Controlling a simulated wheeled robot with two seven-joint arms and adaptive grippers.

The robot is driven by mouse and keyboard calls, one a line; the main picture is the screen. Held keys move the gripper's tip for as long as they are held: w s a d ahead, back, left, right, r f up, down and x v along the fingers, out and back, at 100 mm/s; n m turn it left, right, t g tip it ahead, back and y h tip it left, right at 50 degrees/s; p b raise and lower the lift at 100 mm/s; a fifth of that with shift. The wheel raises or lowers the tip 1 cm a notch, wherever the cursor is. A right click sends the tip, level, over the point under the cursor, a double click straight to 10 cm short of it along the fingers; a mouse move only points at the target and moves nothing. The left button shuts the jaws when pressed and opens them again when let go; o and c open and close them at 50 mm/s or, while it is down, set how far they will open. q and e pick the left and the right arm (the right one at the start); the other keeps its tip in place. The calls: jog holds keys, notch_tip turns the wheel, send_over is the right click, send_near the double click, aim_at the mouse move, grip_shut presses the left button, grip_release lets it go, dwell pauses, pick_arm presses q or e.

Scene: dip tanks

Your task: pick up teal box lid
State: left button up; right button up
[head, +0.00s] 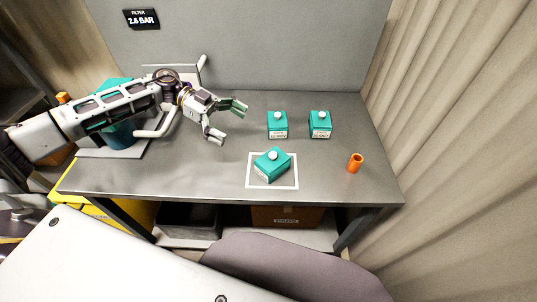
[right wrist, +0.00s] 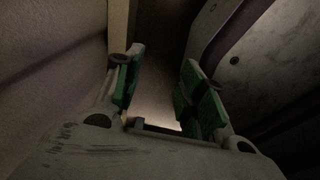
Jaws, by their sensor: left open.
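Three teal boxes with white round knobs on top stand on the grey table. The front box (head: 272,166) sits turned at an angle inside a white-outlined square (head: 258,184). The other two, the back left box (head: 277,129) and the back right box (head: 320,129), stand behind it. My left gripper (head: 226,121) is open and empty above the table, left of the boxes and touching none. My right gripper (right wrist: 163,78) shows only in the right wrist view, its green-padded fingers apart with nothing seen between them.
An orange cup-like piece (head: 355,163) stands at the table's right. A teal container (head: 119,134) is partly behind my left arm. A grey panel (head: 290,45) closes the back, a beige curtain (head: 450,120) the right. A grey chair-like shape (head: 290,270) is in front.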

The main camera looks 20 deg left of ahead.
pick_arm(q)
send_near(272, 154)
jog(key=shift+d, duration=1.85)
jog(key=shift+s+d+f, duration=0.1)
jog(key=shift+s, duration=0.05)
pick_arm(e)
jog(key=shift+w+d+r, duration=0.1)
jog(key=shift+w, duration=0.65)
pick_arm(q)
jog(key=shift+d+f, duration=0.6)
jog(key=shift+d, duration=0.15)
jog(key=shift+d+f, duration=0.6)
jog(key=shift+d, duration=0.15)
jog(key=shift+p+x, duration=0.3)
jog(key=shift+x, duration=0.45)
pick_arm(e)
jog(key=shift+s+a+r, duration=0.15)
jog(key=shift+s+a, duration=0.1)
